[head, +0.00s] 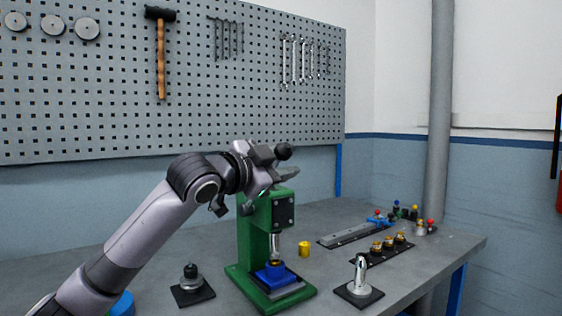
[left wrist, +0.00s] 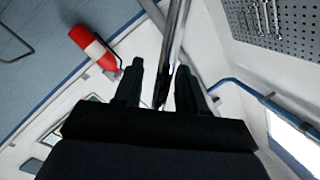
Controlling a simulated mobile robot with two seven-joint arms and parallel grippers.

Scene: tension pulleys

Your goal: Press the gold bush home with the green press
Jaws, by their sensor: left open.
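The green press (head: 258,228) stands on the bench in the head view. Its silver ram (head: 276,245) points down at a blue part (head: 272,274) on the press base. A small gold bush (head: 275,263) shows at the top of the blue part, under the ram; how deep it sits is too small to tell. My left gripper (head: 284,166) is open at the top of the press, close to a dark round knob (head: 283,151). Its open fingers also show in the left wrist view (left wrist: 158,88). Contact with the knob cannot be told. My right gripper is not in view.
A yellow cylinder (head: 304,248) stands right of the press. A black-based post (head: 191,279) is at left, a silver-topped stand (head: 360,279) at right. A dark tray with gold-topped pieces (head: 382,249) and a grey rail (head: 345,235) lie behind.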

